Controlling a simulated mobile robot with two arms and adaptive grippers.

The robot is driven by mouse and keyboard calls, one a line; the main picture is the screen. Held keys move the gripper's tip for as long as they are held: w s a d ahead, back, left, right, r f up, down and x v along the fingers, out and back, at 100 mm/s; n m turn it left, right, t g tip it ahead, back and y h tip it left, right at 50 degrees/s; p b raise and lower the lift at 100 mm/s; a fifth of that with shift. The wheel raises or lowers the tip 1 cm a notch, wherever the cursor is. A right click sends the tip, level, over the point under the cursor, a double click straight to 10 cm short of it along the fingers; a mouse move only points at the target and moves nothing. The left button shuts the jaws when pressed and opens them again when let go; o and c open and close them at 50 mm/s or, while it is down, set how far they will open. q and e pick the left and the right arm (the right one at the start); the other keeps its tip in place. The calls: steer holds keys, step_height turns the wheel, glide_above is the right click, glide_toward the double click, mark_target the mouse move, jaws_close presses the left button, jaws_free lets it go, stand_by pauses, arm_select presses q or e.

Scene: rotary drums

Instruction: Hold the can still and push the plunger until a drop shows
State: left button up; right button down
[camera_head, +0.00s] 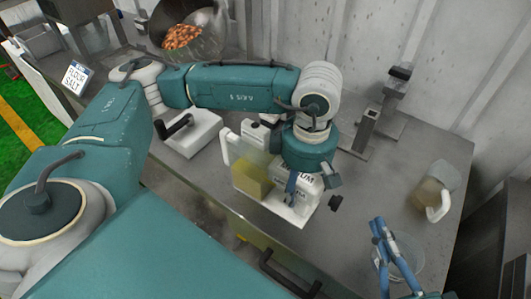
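I cannot make out a can or a plunger for certain. My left gripper (291,184) reaches down over a white block (297,212) with dark lettering. The arm hides most of this gripper, so I cannot tell whether it is open or holds anything. A clear container with yellow liquid (252,182) stands just left of it.
A clear jug with a white handle (436,198) stands at the right. A metal stand (365,132) is behind my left gripper. A white device with a black handle (192,137) stands left. A metal drum (205,48) holds orange pieces. A flour and salt sign (76,77) is at far left.

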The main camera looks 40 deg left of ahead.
mark_target(337, 203)
steer(key=m, duration=0.2)
steer(key=d+m, duration=0.1)
steer(key=m, duration=0.1)
steer(key=d+m, duration=0.1)
steer(key=shift+s+f+m+y, duration=0.15)
steer(key=shift+s+m+y, duration=0.2)
steer(key=shift+m+y, duration=0.05)
steer(key=shift+w+d+f+m+h, duration=0.15)
steer(key=shift+w+d+m, duration=0.1)
steer(key=shift+d+m, duration=0.35)
steer(key=shift+w+d+f+m+h, duration=0.1)
steer(key=shift+w+d+m+h, duration=0.2)
steer(key=shift+m, duration=0.4)
steer(key=shift+s, duration=0.1)
steer(key=shift+a, duration=4.4)
steer(key=shift+a, duration=0.1)
steer(key=shift+a, duration=0.3)
